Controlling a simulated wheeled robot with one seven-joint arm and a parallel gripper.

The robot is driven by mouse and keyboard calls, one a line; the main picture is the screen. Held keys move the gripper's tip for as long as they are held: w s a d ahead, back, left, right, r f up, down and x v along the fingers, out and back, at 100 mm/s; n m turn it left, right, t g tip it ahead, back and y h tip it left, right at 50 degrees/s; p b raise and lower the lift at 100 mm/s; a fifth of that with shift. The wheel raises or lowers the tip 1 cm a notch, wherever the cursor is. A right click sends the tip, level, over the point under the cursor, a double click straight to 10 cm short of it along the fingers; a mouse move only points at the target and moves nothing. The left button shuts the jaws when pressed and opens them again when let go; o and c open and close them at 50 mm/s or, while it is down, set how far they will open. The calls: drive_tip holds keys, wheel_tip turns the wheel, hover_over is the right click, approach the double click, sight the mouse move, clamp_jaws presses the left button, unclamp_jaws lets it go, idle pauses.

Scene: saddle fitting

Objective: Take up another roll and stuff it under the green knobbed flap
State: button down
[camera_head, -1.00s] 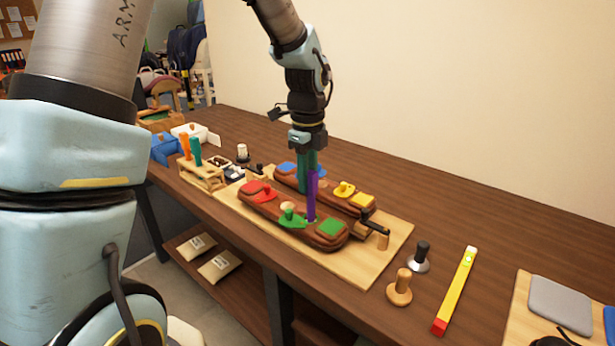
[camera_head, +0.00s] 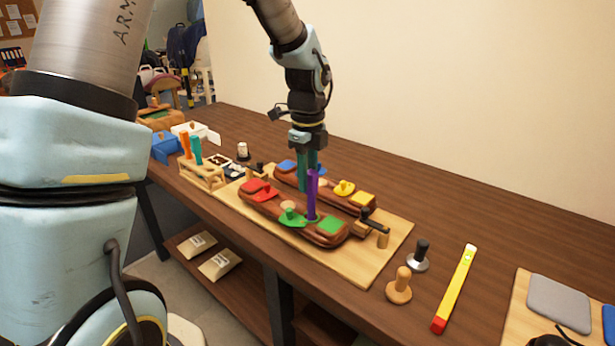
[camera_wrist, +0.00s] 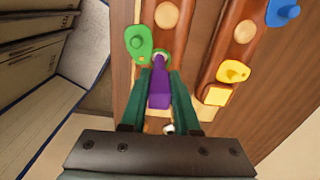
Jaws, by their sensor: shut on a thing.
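My gripper (camera_head: 308,168) is shut on a purple tool (camera_head: 312,195), held upright over the near brown saddle panel (camera_head: 262,206). The teal fingers flank the tool (camera_wrist: 159,92) in the wrist view. The tool's lower end meets the panel at the right edge of the green knobbed flap (camera_head: 291,218). I cannot tell whether that spot is a roll. A small white thing (camera_wrist: 168,129) shows between the fingers.
A green square (camera_head: 331,226) and red flap (camera_head: 262,190) lie on the same panel. The far panel has a yellow flap (camera_head: 345,187). A wooden rack (camera_head: 203,176) stands left; a wooden-handled tool (camera_head: 399,288) and yellow level (camera_head: 457,286) lie right.

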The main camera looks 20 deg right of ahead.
drive_tip(key=shift+r+p, duration=3.2)
drive_tip(key=shift+r, duration=0.8)
